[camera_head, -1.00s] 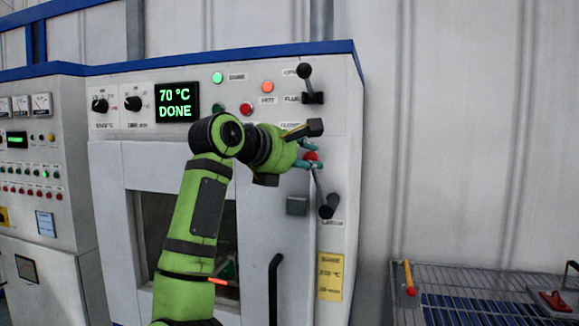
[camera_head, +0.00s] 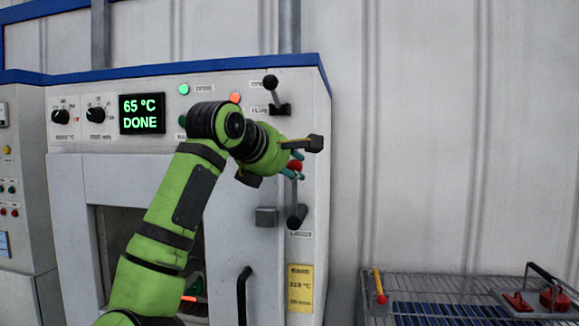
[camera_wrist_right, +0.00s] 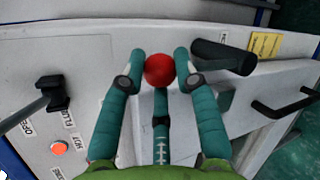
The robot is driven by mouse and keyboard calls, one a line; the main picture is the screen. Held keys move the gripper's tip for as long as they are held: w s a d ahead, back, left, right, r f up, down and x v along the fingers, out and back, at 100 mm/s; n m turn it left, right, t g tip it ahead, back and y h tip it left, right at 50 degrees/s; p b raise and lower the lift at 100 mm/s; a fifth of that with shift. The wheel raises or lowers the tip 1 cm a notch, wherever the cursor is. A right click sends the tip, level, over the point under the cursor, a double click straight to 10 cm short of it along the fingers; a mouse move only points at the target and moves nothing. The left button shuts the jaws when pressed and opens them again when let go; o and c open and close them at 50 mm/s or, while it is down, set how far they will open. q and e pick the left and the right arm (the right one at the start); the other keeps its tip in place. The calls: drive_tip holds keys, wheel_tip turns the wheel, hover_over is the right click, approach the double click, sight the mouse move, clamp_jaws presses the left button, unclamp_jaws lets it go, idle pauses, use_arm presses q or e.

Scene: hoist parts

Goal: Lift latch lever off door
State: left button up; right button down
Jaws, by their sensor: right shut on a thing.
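The latch lever has a red ball knob (camera_head: 295,165), a short rod and a dark cylindrical pivot (camera_head: 297,215) on the oven's right front strip. The rod stands nearly upright above the pivot. My right gripper (camera_head: 298,165) is shut on the red knob. In the right wrist view the knob (camera_wrist_right: 159,69) sits between the fingertips (camera_wrist_right: 160,66), with the dark pivot (camera_wrist_right: 222,57) to the right. A grey block (camera_head: 265,216) sits by the right edge of the white door (camera_head: 221,230), left of the pivot and apart from it. My left gripper is out of view.
A flue lever with a black knob (camera_head: 270,82) is above my gripper. A black door handle (camera_head: 243,295) is below. The display (camera_head: 142,113) reads 65 °C DONE. A wire rack (camera_head: 420,278) with red-handled items stands at right. The wall above it is clear.

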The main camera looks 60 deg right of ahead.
drive_tip(key=c, duration=0.9)
unclamp_jaws()
drive_tip(key=shift+s, duration=0.1)
drive_tip(key=v, duration=1.2)
drive_tip(key=shift+d+f, duration=0.1)
